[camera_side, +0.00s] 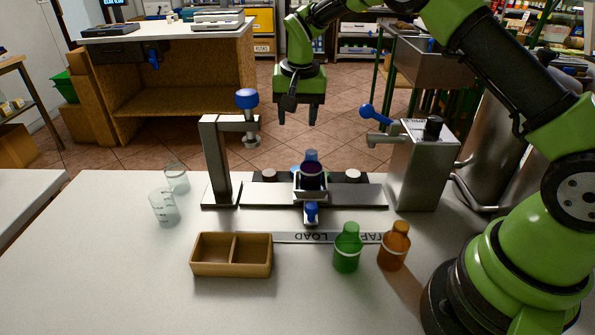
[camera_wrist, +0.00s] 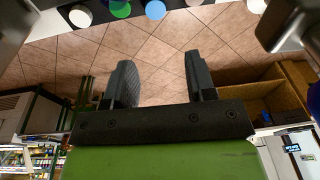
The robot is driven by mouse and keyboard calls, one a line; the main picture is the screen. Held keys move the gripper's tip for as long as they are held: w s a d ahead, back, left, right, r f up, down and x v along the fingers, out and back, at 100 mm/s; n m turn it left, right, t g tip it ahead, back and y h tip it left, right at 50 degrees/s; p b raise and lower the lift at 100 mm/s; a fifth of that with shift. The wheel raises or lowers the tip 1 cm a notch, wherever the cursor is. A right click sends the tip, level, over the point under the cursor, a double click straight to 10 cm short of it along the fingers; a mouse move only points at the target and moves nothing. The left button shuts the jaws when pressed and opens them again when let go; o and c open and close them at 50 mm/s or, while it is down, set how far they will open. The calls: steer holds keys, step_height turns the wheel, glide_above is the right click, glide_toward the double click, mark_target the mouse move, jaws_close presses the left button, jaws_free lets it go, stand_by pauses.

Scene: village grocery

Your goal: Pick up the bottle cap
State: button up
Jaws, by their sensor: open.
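My gripper (camera_side: 297,115) is open and empty, pointing down high above and behind the bench fixture. In the wrist view its two fingers (camera_wrist: 160,75) are spread with only floor tiles between them. Small round discs that look like caps show at the wrist view's top edge: a white one (camera_wrist: 80,17), a green one (camera_wrist: 120,9) and a blue one (camera_wrist: 155,9). In the side view a white cap (camera_side: 269,175) and another white cap (camera_side: 353,175) sit on the dark rail. A dark purple bottle (camera_side: 311,176) stands in the central holder, hiding part of the rail.
A green bottle (camera_side: 347,248), an amber bottle (camera_side: 394,246) and an empty two-compartment wooden tray (camera_side: 231,269) stand in front. A post with a blue knob (camera_side: 247,98) rises left; a metal box (camera_side: 422,165) with a blue lever stands right. Clear beakers (camera_side: 164,207) are left.

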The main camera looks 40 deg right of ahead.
glide_above(297, 166)
steer(key=s+a, duration=0.1)
steer(key=f, duration=0.8)
steer(key=shift+s+a+f, duration=0.1)
steer(key=shift+s+f, duration=0.1)
steer(key=shift+f, duration=0.05)
steer(key=shift+w+d+f, duration=0.1)
steer(key=shift+f, duration=1.4)
steer(key=shift+w+d+f, duration=0.1)
steer(key=shift+f, duration=1.35)
steer(key=c, duration=0.7)
